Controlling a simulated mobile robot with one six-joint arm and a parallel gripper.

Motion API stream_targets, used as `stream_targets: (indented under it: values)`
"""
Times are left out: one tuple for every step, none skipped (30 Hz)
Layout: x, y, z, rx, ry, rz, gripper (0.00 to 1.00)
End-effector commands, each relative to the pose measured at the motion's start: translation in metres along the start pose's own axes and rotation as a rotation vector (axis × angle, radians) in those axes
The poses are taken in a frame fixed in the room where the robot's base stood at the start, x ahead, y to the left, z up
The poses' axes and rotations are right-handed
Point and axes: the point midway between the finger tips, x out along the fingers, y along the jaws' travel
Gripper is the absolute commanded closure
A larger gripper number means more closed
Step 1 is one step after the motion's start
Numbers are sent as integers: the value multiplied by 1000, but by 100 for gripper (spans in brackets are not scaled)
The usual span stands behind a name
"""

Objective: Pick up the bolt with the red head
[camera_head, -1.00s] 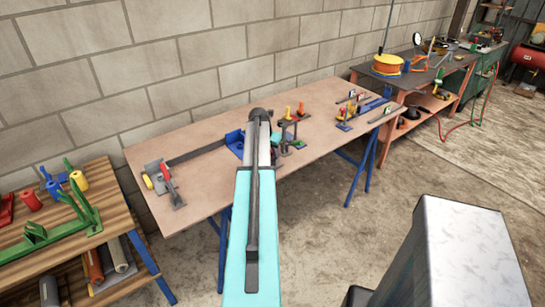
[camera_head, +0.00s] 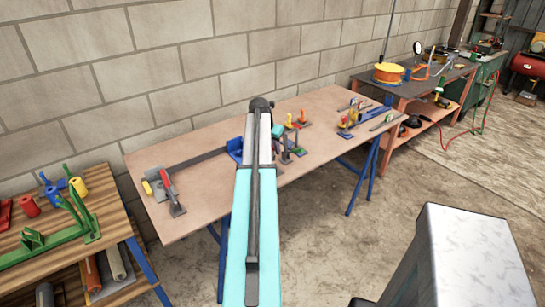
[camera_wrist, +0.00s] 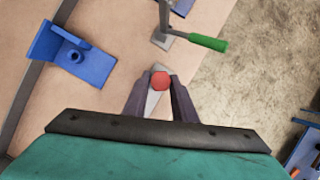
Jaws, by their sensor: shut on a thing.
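The bolt's round red head (camera_wrist: 160,81) shows between the two dark fingers of my gripper (camera_wrist: 160,92) in the wrist view. The fingers are shut on the bolt, one on each side below the head. The shank is mostly hidden, so I cannot tell how far it stands above the table. In the head view my arm hides much of this area, and the held bolt cannot be made out.
A blue bracket (camera_wrist: 70,54) lies on the table left of my gripper. A clamp with a green handle (camera_wrist: 208,42) stands ahead near the table edge. A red-handled clamp (camera_head: 171,190) sits at the table's left end. Bare tabletop (camera_head: 215,187) lies between.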

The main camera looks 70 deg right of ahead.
Motion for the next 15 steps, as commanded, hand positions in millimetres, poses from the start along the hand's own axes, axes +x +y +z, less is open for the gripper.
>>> stream_targets:
  values:
    - [-6, 0, 3, 1, -3, 2, 100]
    - [-9, 0, 5, 1, -3, 2, 100]
    - [-13, 0, 6, 1, -2, 1, 100]
    - [-16, 0, 8, 1, -2, 1, 100]
    - [-19, 0, 9, 1, -2, 1, 100]
    - [-22, 0, 10, 1, -2, 1, 100]
    - [-24, 0, 11, 1, -2, 1, 100]
    - [-26, 0, 11, 1, -2, 1, 100]
    - [-28, 0, 12, 1, -2, 1, 100]
    - [-29, 0, 12, 0, -1, 1, 100]
    - [-30, 0, 13, 0, -1, 1, 100]
    - [-30, 0, 13, 0, -1, 0, 100]
    - [-31, 0, 13, 0, -1, 0, 100]
    - [-31, 0, 13, 0, -1, 0, 100]
    - [-32, 0, 13, 0, 0, 0, 100]
